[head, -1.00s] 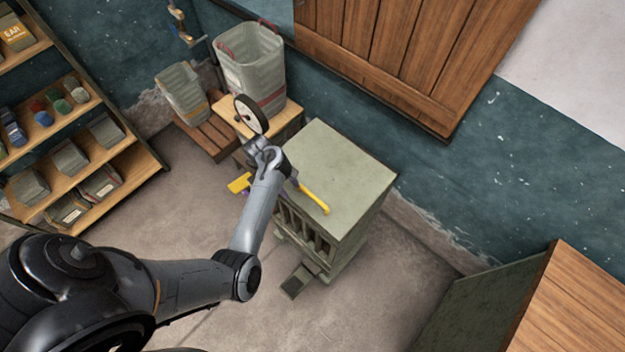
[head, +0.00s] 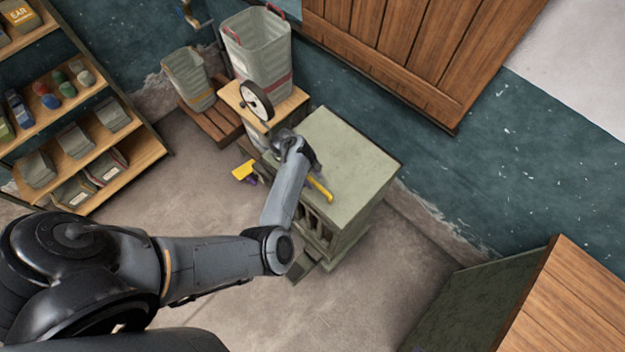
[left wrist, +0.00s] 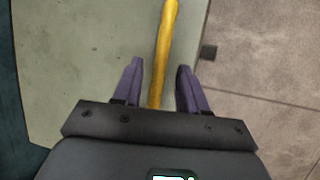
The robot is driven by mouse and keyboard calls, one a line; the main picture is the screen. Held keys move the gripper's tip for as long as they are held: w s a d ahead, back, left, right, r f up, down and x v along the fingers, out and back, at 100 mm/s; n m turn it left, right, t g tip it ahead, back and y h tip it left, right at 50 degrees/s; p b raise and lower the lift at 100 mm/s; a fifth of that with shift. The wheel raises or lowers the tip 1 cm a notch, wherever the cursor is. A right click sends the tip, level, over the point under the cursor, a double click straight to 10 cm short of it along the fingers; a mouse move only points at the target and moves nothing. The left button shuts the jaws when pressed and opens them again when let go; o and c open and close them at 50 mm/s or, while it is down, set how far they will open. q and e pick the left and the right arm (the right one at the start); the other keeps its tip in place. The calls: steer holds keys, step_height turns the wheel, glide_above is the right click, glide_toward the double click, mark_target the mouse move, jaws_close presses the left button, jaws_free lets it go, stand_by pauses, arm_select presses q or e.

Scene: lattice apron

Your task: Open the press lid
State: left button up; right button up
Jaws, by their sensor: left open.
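The press is a pale green box-like cabinet with a flat lid (head: 345,155) and a slatted front, standing against the teal wall. The lid looks shut. A yellow bar handle (head: 320,189) shows at its front edge, partly hidden by my left wrist. In the left wrist view the yellow handle (left wrist: 165,45) runs between the two purple fingers of my left gripper (left wrist: 158,68). The fingers are apart, with a gap on each side of the bar. My right gripper is out of view.
A wheel (head: 256,101) and a grey bin (head: 258,60) stand behind the press on the left. A stocked shelf (head: 140,160) is at the far left. A wooden-topped unit (head: 575,310) stands at lower right.

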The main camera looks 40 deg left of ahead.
arm_select(q)
steer(key=shift+w+d+f, duration=0.1)
steer(key=shift+d+f, duration=0.15)
steer(key=shift+f, duration=0.3)
steer(key=shift+c, duration=0.3)
jaws_close()
